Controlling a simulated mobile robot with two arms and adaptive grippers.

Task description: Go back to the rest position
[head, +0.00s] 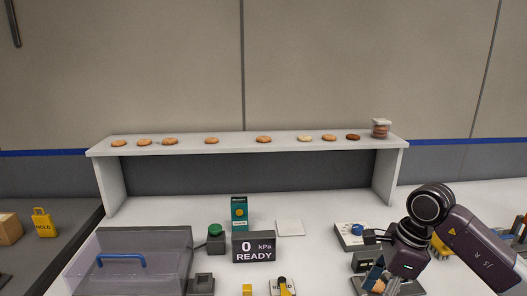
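My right arm comes in from the right, and my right gripper (382,285) points down at the bottom edge of the view. A biscuit (377,287) shows right at its fingers, beside a small blue-edged part. I cannot tell whether the fingers touch or hold that biscuit, because the view cuts them off. My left arm and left gripper are not in view. Several biscuits, such as this one (263,139), lie in a row on the white raised shelf (230,145). A clear container with biscuits (380,129) stands at the shelf's right end.
A clear-lidded box with a blue handle (170,240) stands front left. A display reading 0 kPa READY (254,246), a green button (215,231), a teal carton (239,211) and a white square (290,228) are mid-table. A blue-knobbed device (352,235) is near my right arm.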

